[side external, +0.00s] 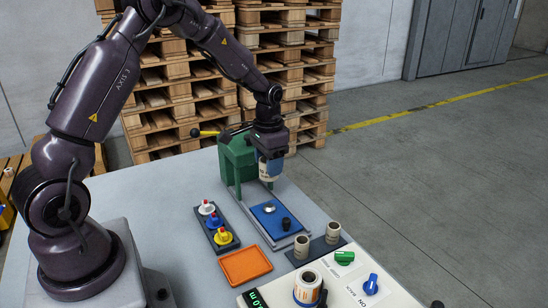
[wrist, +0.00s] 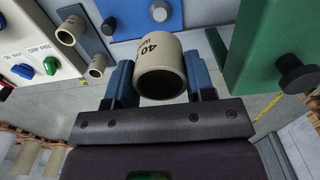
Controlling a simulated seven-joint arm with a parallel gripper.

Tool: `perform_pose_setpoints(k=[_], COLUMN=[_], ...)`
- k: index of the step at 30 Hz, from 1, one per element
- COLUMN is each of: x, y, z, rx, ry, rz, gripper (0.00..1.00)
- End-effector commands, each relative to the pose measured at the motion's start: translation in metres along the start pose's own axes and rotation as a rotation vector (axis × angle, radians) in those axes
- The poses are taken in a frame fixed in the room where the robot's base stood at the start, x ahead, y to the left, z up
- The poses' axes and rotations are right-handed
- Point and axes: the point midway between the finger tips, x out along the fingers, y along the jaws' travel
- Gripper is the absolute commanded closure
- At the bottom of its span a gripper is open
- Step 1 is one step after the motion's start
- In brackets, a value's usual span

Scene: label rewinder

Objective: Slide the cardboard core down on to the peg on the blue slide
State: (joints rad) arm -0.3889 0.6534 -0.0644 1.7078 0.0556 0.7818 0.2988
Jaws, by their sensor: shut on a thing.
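The cardboard core (side external: 269,170), a tan tube printed with 40, is held in my gripper (side external: 270,158). In the wrist view the core (wrist: 160,78) sits between the two blue fingers of my gripper (wrist: 159,83), which are shut on it. The core hangs about upright in the side view, in the air. The blue slide (side external: 266,225) lies below and nearer that camera. Its pale peg (side external: 269,208) stands bare, with a black knob (side external: 286,223) beside it. The wrist view shows the peg (wrist: 160,12) beyond the core, clearly apart from it.
A green housing (side external: 237,160) stands close beside my gripper. Two more cores (side external: 302,246) (side external: 333,232) stand on a dark plate. A rack of coloured-topped pieces (side external: 216,226), an orange tray (side external: 245,266) and a control box (side external: 350,284) are nearer the front.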

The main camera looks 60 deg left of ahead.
Motion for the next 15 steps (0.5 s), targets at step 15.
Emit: perform_pose_setpoints(k=[15], x=[0.031], y=[0.0], z=[0.0], rx=[0.0], ry=[-0.002], rz=[0.001], gripper=[0.62])
